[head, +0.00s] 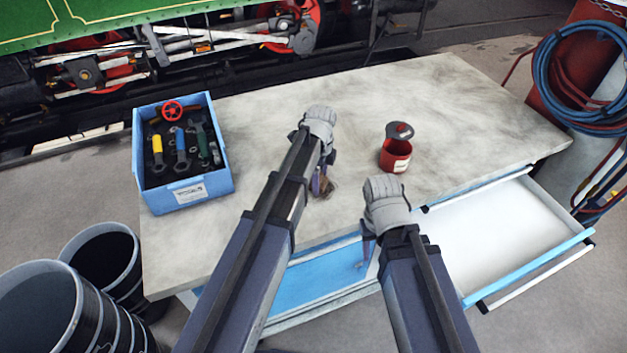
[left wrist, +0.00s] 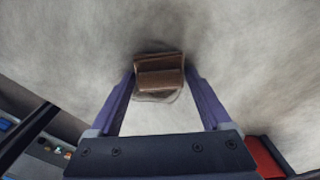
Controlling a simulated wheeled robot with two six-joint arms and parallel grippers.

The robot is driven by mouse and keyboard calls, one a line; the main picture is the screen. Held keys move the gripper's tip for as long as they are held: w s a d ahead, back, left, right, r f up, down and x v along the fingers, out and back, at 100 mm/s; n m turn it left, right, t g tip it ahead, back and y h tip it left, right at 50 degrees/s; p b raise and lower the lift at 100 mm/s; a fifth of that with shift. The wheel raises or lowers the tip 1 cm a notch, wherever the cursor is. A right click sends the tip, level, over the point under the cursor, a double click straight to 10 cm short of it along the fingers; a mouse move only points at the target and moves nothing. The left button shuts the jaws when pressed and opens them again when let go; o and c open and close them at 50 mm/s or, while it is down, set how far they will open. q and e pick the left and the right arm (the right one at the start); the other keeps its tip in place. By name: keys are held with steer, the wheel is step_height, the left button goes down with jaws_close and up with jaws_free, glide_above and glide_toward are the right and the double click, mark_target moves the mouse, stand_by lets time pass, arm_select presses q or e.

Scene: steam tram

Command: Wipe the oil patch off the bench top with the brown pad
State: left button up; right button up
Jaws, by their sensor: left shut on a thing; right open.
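The brown pad (head: 326,188) is between the fingers of my left gripper (head: 319,184), low over the front middle of the bench top (head: 270,120). In the left wrist view the brown pad (left wrist: 160,76) sits between the two purple fingertips of my left gripper (left wrist: 160,80), at or very near the bench surface. A faint, thin-edged mark shows just below the pad there, and grey smudging lies around it. I cannot tell whether either is the oil patch. My right gripper (head: 368,245) is open and empty near the bench's front edge.
A red can (head: 395,155) stands right of my left gripper. A blue tool box (head: 190,193) sits on the bench's left end. An open drawer (head: 510,235) juts out at front right. Dark buckets (head: 60,300) stand front left; blue hoses (head: 570,80) hang at right.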

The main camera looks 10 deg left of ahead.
mark_target(341, 179)
arm_select(q)
steer(key=shift+w+d, duration=0.1)
steer(key=shift+d, duration=0.05)
steer(key=shift+w+d+f, duration=0.1)
steer(key=shift+w+d, duration=0.3)
steer(key=shift+d, duration=0.25)
steer(key=shift+w+d, duration=0.4)
steer(key=shift+d, duration=0.25)
steer(key=shift+w+d, duration=0.55)
steer(key=shift+d, duration=0.2)
steer(key=shift+w+d, duration=0.5)
steer(key=shift+d, duration=0.25)
step_height(341, 179, up, 6)
steer(key=p, duration=0.6)
steer(key=shift+a, duration=0.1)
